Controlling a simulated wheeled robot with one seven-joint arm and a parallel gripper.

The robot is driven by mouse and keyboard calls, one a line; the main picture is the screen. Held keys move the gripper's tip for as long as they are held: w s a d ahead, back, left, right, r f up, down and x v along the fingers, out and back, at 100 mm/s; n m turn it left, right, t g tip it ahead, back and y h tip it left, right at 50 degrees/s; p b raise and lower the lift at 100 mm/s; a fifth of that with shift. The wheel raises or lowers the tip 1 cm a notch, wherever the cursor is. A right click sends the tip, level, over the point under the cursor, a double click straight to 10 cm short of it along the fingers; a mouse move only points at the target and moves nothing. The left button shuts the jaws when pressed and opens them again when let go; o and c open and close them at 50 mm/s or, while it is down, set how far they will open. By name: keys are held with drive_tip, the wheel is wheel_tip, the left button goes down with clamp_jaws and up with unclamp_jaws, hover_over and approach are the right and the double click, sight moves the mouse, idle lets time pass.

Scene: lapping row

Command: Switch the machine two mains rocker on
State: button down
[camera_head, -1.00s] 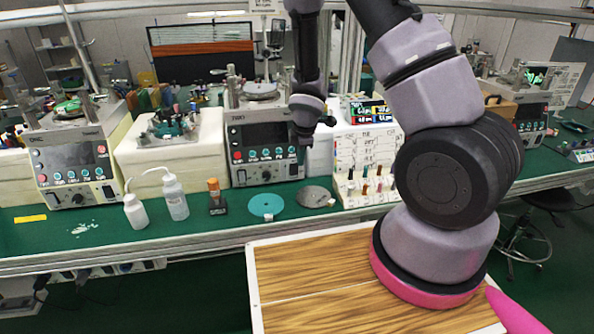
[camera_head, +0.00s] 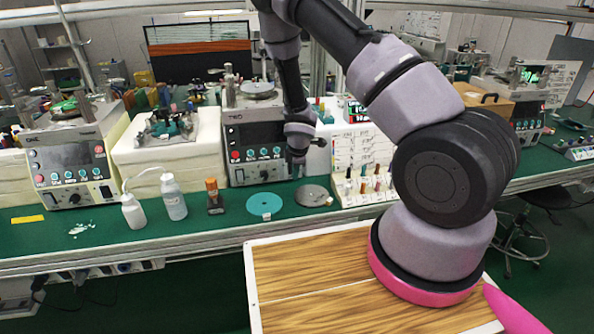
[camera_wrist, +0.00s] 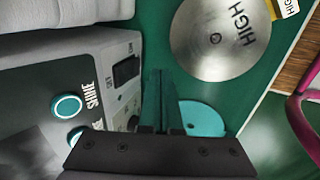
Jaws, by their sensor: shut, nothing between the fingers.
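Machine two (camera_head: 237,142), a grey box with a dark screen and a row of buttons, stands at the middle of the green bench. My gripper (camera_head: 298,173) is at its lower right front corner. In the wrist view the machine's panel (camera_wrist: 95,45) fills the left side. A black rocker (camera_wrist: 126,72) in a dark surround shows there, left of my shut, empty gripper (camera_wrist: 160,72). The fingers look apart from the rocker, with green bench behind them. Which way the rocker is set I cannot tell. In the head view it is too small or hidden by my gripper.
A grey disc marked HIGH (camera_wrist: 218,38) and a teal disc (camera_head: 264,204) lie on the bench before the machine. A rack of coloured pegs (camera_head: 362,186) stands close right of my gripper. Bottles (camera_head: 173,197) stand left. Machine one (camera_head: 70,168) is far left.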

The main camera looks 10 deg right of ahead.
drive_tip(key=shift+w+f, duration=0.15)
drive_tip(key=shift+w, duration=0.9)
drive_tip(key=shift+w+f, duration=0.1)
drive_tip(key=shift+w, duration=0.2)
drive_tip(key=shift+r, duration=0.85)
